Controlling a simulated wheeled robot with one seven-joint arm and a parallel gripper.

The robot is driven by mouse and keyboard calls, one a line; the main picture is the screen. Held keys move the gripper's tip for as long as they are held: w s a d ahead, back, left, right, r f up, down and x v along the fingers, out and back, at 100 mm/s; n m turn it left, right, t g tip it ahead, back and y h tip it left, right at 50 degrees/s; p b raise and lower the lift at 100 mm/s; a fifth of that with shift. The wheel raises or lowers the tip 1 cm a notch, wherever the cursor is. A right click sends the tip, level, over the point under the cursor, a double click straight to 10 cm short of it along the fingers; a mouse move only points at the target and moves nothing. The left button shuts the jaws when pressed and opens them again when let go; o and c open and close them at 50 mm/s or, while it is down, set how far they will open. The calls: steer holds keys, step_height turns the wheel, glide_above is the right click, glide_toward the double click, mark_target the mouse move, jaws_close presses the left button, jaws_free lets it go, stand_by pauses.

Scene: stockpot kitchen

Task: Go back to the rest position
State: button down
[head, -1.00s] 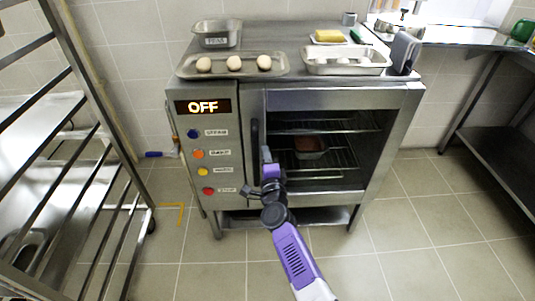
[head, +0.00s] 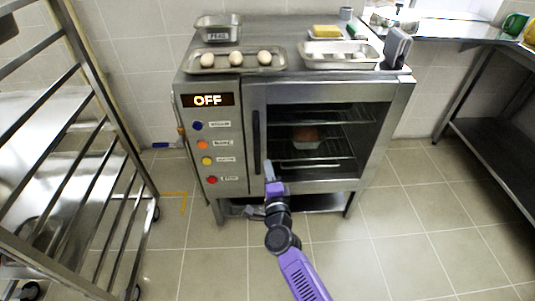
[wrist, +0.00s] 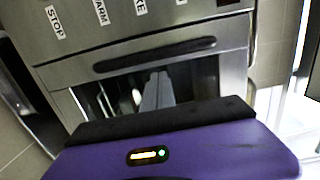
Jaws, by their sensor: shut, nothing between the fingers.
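My gripper (head: 268,172) is in front of the oven, low near the bottom of the door handle, and apart from it. It is shut and empty. In the wrist view its fingers (wrist: 155,92) point toward the oven front, with the dark door handle (wrist: 155,54) beyond them. The steel oven (head: 340,88) has a door with a dark window, which looks closed. Its display (head: 207,100) reads OFF.
On the oven top are a tray of several egg-like things (head: 190,64), a steel tub (head: 218,34) and a wider tray (head: 340,62). A rack trolley (head: 100,110) stands at the left and a steel table (head: 470,42) at the right. Floor in front is free.

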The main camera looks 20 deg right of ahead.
steer(key=shift+s+a+p, duration=0.2)
steer(key=shift+s, duration=0.55)
steer(key=shift+s+a+p, duration=0.15)
steer(key=shift+s+a, duration=0.05)
steer(key=shift+s, duration=0.5)
steer(key=s+a+r+n+t+y, duration=0.1)
steer(key=s+r+n+t+y, duration=0.1)
steer(key=s+r+n, duration=0.35)
steer(key=s+d+r+n+g+p, duration=0.1)
steer(key=s+r+n+p, duration=0.2)
steer(key=s, duration=1.1)
steer(key=s+d+r+n+g+p, duration=0.1)
steer(key=s+r+n+p, duration=0.3)
steer(key=s+r, duration=0.5)
steer(key=s+d+r+n+g+p, duration=0.1)
steer(key=s+r+n+g+p, duration=0.2)
steer(key=s, duration=1.6)
steer(key=shift+d+r+n+y+p, duration=0.4)
steer(key=shift+r+n, duration=1.1)
steer(key=shift+n, duration=0.65)
